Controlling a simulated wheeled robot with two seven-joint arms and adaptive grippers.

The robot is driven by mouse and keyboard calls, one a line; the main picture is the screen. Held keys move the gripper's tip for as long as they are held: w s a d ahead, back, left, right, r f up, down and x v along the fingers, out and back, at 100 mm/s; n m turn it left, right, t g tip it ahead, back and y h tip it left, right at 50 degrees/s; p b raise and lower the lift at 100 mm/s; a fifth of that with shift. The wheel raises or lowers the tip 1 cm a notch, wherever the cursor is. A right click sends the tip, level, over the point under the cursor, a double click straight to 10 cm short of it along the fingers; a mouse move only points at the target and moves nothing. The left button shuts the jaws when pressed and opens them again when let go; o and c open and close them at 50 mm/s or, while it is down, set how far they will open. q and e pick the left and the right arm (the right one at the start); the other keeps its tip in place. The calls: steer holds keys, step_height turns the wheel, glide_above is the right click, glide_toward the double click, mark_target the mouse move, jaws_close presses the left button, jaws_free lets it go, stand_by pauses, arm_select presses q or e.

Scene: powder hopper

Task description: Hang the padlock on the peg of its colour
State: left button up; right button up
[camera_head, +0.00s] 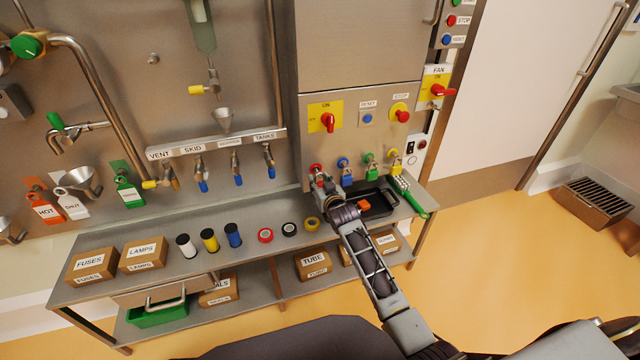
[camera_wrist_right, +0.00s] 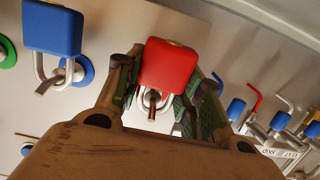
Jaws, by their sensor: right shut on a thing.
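The red padlock (camera_wrist_right: 167,66) is between the fingers of my right gripper (camera_wrist_right: 155,90), which is shut on its body. In the wrist view, which is upside down, a peg end (camera_wrist_right: 152,98) shows inside its shackle loop; whether the shackle rests on the peg I cannot tell. In the head view my right gripper (camera_head: 322,184) is at the leftmost peg, the red one (camera_head: 316,168), and covers most of the padlock. A blue padlock (camera_head: 346,179) hangs on the blue peg beside it. My left gripper is out of view.
Green (camera_head: 370,174) and yellow (camera_head: 394,169) padlocks hang farther right. A black tray (camera_head: 384,208) and a green-handled brush (camera_head: 408,194) lie on the shelf below. Tape rolls (camera_head: 265,235) and spools stand left of my arm. Tank valves (camera_head: 268,156) are on the wall to the left.

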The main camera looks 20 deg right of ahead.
steer(key=o, duration=1.1)
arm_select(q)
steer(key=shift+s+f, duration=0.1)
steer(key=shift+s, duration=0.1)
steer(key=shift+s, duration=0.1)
arm_select(e)
steer(key=shift+s, duration=0.2)
steer(key=shift+v, duration=5.85)
